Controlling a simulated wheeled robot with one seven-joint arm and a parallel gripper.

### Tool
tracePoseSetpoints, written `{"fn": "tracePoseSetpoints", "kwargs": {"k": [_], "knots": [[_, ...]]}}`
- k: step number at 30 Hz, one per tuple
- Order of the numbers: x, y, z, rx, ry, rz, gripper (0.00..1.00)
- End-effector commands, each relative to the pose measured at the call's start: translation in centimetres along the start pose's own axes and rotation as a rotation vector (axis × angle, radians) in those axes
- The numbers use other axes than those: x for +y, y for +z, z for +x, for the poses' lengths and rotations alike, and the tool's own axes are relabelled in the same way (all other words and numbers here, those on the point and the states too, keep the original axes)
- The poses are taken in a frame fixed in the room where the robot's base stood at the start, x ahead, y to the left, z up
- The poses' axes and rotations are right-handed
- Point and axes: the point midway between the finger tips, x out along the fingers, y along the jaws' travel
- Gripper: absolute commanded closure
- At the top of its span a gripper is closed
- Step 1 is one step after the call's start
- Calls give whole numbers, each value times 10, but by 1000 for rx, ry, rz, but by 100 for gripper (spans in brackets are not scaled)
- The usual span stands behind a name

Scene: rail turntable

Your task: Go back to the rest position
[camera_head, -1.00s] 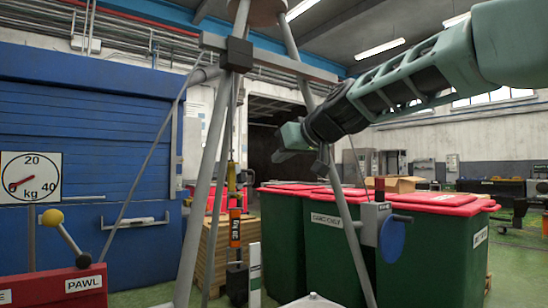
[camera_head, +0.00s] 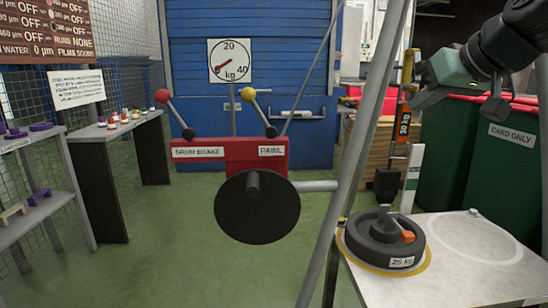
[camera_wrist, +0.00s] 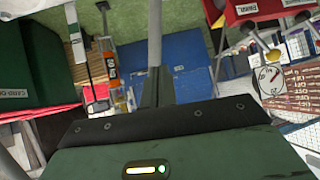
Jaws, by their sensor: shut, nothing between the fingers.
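My gripper (camera_head: 418,86) is at the upper right of the head view, raised above the white table and pointing left. Its green body is clear, but its fingers are small there. In the wrist view the dark fingers (camera_wrist: 157,88) are together with nothing between them. The gripper touches nothing that I can see. My arm comes in from the upper right corner.
A black 25 kg weight (camera_head: 360,243) sits inside a yellow ring on the white table (camera_head: 385,290). A red housing (camera_head: 215,163) with two levers and a black disc (camera_head: 257,222) stands mid-view. Grey poles (camera_head: 350,170) and green bins (camera_head: 500,165) are near my arm. Green floor (camera_head: 150,250) is open at left.

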Motion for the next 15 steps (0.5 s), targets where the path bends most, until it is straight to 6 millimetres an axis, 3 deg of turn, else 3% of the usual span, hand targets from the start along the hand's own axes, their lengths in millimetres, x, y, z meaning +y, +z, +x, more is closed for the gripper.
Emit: {"fn": "tracePoseSetpoints", "kwargs": {"k": [1, 6, 10, 15], "knots": [[-28, 28, 15, -76, -45, -19, 100], [-102, 125, 39, -324, -147, -91, 100], [-145, 204, 38, -510, -191, -167, 100], [-171, 290, 19, -705, -203, -277, 100]]}}
